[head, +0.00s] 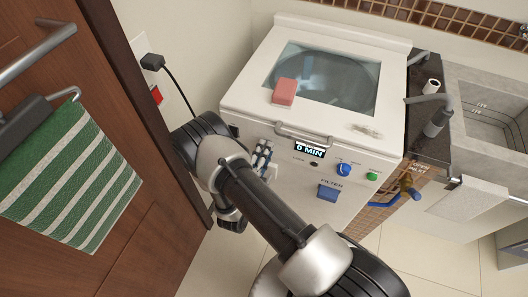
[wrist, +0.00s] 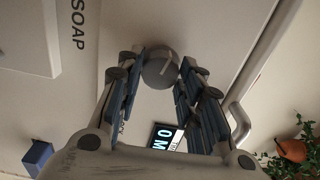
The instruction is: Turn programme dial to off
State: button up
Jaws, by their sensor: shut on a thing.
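The washing machine (head: 237,100) stands in the middle of the head view. The programme dial (wrist: 160,70) is a round grey knob with a pale pointer line, seen in the wrist view. The line slants in that picture. My gripper (wrist: 163,66) is shut on the dial, with one blue-padded finger on each side of it. In the head view my gripper (head: 262,156) is at the front panel, left of the display, and the dial is hidden behind it. The display (head: 309,150) reads 0 MIN; it also shows in the wrist view (wrist: 166,137).
A blue knob (head: 343,170), a green button (head: 372,176) and a blue filter flap (head: 328,192) are on the panel's right. The lid handle (head: 303,135) runs just above the display. A pink block (head: 284,91) lies on the lid. A wooden door (head: 150,220) is close on the left.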

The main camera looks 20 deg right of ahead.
jog(key=o, duration=1.1)
jog(key=v, duration=1.2)
